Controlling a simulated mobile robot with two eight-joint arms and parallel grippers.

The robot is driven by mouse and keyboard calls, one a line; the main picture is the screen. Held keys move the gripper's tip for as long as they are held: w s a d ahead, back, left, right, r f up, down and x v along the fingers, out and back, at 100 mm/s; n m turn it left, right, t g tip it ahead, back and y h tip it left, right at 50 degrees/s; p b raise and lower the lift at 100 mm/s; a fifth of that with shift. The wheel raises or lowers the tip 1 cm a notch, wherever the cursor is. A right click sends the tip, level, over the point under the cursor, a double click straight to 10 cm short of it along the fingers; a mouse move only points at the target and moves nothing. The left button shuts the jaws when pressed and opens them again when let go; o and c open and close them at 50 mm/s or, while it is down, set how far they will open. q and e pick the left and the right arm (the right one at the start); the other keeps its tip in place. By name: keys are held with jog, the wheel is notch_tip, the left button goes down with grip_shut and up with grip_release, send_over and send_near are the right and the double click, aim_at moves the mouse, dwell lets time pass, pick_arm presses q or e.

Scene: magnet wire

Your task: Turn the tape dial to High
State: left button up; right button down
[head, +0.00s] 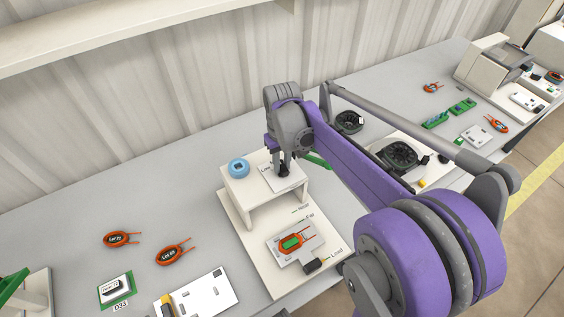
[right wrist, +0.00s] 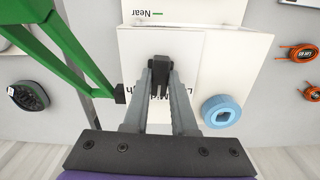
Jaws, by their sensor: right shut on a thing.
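The tape dial shows in the right wrist view as a small black knob (right wrist: 158,66) on a white plate on top of the white stand (head: 245,196). My right gripper (head: 284,170) reaches down onto this plate, and its fingers are shut on the knob. The fingers cover most of the dial lettering; "Mid" shows partly between them, with "L" to one side and "h" to the other. Which mark the knob points to I cannot tell. A blue tape ring (head: 238,168) sits on the stand, left of the gripper.
A green bar (right wrist: 70,50) with a black tip is close beside my right fingers. Below the stand, an orange coil (head: 292,243) lies on a grey plate beside "Near", "Far" and "Load" marks. Two orange coils (head: 120,239) lie on the table at left.

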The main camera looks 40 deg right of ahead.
aim_at(282, 166)
jog(key=m, duration=0.4)
jog(key=shift+m, duration=2.6)
jog(key=c, duration=0.7)
grip_release()
notch_tip(282, 166, up, 11)
jog(key=shift+f+p, duration=0.1)
jog(key=shift+p, duration=0.45)
